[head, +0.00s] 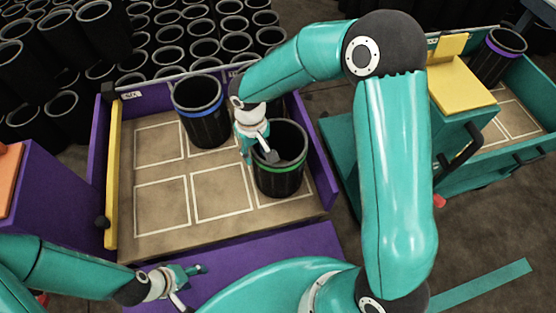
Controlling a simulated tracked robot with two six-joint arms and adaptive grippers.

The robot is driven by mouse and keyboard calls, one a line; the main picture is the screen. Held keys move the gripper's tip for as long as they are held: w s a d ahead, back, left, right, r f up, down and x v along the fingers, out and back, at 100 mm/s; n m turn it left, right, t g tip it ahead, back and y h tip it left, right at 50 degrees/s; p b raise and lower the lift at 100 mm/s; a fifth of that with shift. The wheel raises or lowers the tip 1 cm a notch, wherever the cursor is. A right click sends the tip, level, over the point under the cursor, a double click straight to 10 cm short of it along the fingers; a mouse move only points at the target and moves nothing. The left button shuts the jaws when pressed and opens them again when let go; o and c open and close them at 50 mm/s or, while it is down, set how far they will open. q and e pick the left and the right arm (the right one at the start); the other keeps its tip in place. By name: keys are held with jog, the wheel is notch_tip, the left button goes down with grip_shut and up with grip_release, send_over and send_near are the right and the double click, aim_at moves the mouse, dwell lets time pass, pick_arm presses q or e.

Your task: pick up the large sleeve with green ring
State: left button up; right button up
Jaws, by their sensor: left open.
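The large black sleeve with a green ring (279,178) stands upright at the right of the purple-walled tray (150,240). My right gripper (258,154) is at the left side of its rim. One finger shows over the opening and the other outside the wall. Whether the fingers press on the wall cannot be told. My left gripper (188,284) is open and empty, low in front of the tray, apart from the sleeves.
A black sleeve with a blue ring (203,128) stands upright in the tray, left of the green-ringed one. A sleeve with a purple ring (497,58) stands in a teal cart at right. Many plain sleeves (190,50) crowd behind. The tray's left squares are empty.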

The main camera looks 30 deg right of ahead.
aim_at(256, 160)
notch_tip(256, 160, down, 4)
jog(key=shift+f, duration=0.1)
grip_shut()
jog(key=shift+r, duration=0.2)
